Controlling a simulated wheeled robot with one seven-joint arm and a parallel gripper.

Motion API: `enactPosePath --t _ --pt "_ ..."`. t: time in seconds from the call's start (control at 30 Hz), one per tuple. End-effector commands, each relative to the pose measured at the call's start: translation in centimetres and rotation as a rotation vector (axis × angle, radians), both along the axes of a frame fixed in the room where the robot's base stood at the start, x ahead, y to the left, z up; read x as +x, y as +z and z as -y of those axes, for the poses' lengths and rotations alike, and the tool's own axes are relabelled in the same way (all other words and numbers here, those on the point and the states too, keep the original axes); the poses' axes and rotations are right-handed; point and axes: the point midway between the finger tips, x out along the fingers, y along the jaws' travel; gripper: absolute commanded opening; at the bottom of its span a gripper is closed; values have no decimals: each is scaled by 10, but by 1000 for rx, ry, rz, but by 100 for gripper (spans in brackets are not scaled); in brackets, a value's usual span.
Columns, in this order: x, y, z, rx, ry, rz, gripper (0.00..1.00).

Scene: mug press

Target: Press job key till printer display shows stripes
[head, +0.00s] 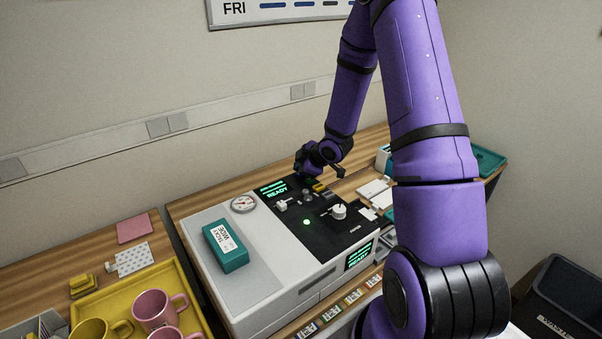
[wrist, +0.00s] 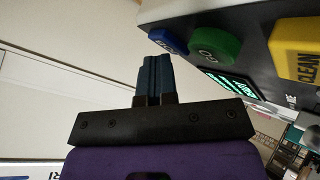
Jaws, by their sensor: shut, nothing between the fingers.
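The printer (head: 265,285) is a pale machine with a black control panel. Its panel display (head: 274,190) shows green text reading READY, with no stripes visible. A second display (head: 358,255) on its front side also shows green text. In the wrist view, a blue key (wrist: 167,41) with a partly hidden label sits beside a green GO key (wrist: 215,46) and a yellow CLEAN key (wrist: 297,48). My gripper (wrist: 155,62) is shut and empty, its dark blue fingertips close to the blue key; I cannot tell whether they touch. In the head view my gripper (head: 304,178) is at the panel's far edge.
A teal box (head: 225,246) lies on the printer's pale top beside a round gauge (head: 243,203). A white knob (head: 339,211) and a slider (head: 282,206) stand on the panel. A yellow tray (head: 190,287) with mugs is at the left. A dark bin (head: 565,300) is at the right.

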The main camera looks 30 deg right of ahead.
Motion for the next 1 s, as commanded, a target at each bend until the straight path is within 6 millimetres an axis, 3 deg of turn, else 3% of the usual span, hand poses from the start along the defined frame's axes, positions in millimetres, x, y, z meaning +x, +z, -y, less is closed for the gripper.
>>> enactPosePath --t 0.3,0.7,1.0 --pt "0 14 0 0 -1 1 0" --pt "0 18 0 -1 1 0 0" --pt "0 42 0 -1 0 3 0"
